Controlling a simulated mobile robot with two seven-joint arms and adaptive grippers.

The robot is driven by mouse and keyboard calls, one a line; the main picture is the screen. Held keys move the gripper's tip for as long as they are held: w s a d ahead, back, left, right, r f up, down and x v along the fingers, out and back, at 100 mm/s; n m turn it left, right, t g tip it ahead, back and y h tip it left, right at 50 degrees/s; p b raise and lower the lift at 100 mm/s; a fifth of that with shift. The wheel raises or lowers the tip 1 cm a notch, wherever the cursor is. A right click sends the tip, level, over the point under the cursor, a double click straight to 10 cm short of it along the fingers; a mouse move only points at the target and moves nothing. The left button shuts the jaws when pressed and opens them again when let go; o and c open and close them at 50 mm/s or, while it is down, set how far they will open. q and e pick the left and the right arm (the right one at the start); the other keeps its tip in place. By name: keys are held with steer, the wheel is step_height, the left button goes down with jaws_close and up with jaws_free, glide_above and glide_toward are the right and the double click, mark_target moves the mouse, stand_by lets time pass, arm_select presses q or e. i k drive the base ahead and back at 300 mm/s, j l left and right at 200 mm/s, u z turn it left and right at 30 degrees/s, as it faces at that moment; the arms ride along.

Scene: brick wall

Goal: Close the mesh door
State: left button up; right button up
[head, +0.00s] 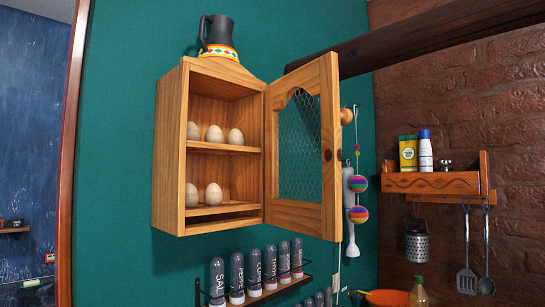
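The mesh door (301,147) is a wooden frame with a wire mesh panel and an arched top. It is hinged on the right side of a small wooden cabinet (171,150) on the green wall. The door stands wide open, swung out to the right, with a round wooden knob (346,116) near its free edge. Eggs (214,134) sit on the cabinet's two shelves. Neither of my grippers shows in the head view.
A black jug (217,35) with a coloured band stands on the cabinet. A rack of labelled spice jars (254,271) hangs below. To the right are a hanging bead string (358,184) and a wooden shelf (431,183) with utensils. Space before the cabinet is clear.

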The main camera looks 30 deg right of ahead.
mark_target(319, 77)
steer(key=l+u, duration=0.35)
steer(key=l, duration=0.7)
steer(key=l+u, duration=0.1)
steer(key=l, duration=1)
steer(key=k+l+u, duration=0.15)
steer(key=k+j+u, duration=0.15)
steer(key=k+u, duration=0.2)
steer(key=k, duration=0.25)
steer(key=i+l, duration=0.35)
steer(key=l, duration=0.1)
